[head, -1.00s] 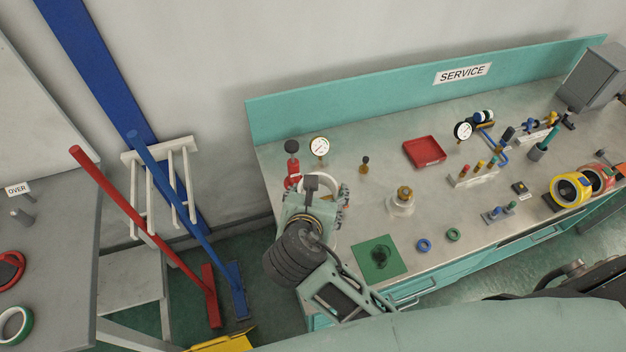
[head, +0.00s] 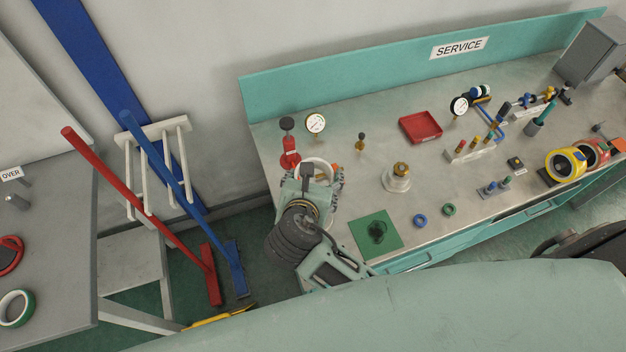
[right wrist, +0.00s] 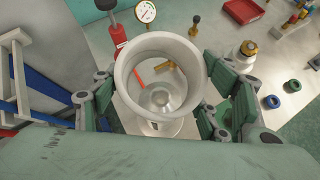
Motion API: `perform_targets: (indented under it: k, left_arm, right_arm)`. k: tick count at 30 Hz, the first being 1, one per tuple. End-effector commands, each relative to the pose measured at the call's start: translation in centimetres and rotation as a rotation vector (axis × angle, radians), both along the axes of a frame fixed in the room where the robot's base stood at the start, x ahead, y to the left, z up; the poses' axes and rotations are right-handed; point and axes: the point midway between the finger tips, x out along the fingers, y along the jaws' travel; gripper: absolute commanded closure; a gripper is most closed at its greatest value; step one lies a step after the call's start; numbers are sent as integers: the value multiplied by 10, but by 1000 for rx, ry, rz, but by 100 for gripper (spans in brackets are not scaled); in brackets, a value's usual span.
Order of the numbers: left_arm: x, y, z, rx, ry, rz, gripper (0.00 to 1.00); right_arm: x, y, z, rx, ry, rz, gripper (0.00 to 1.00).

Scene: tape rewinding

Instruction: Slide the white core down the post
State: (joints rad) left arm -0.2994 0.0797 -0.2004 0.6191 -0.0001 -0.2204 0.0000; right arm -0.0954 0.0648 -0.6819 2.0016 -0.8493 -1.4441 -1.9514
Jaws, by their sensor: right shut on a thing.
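The white core (right wrist: 126,78) is a wide open ring, seen from above in the right wrist view. My right gripper (right wrist: 165,92) has its green fingers on both sides of it and is shut on it. Through the core I see a pale round base with a small bright centre, an orange-red rod and a brass-coloured piece. How far the core is around a post I cannot tell. In the head view my right gripper (head: 319,182) is over the near left end of the bench, and the core (head: 325,166) shows only partly behind it. My left gripper is not in view.
On the bench (head: 350,190) are a red bottle-like tool (head: 290,155), a gauge (head: 316,123), a brass-topped white stand (head: 397,178), a red tray (head: 420,127) and a green mat (head: 376,235). Red (head: 130,200) and blue (head: 165,170) long-handled tools lean left of the bench.

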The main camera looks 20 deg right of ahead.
Motion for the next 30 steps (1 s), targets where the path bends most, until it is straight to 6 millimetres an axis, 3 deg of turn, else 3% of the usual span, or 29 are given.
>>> perform_targets:
  k: [3, 4, 11, 23, 30]
  left_arm:
    - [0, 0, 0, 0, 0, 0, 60]
    - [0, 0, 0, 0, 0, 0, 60]
    - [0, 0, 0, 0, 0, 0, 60]
    - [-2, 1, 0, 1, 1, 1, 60]
    - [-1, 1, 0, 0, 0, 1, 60]
  right_arm:
    - [0, 0, 0, 0, 0, 1, 58]
    - [0, 0, 0, 0, 0, 1, 31]
    - [0, 0, 0, 0, 0, 1, 11]
    - [-2, 2, 1, 1, 0, 1, 10]
    - [-29, 16, 23, 6, 0, 2, 10]
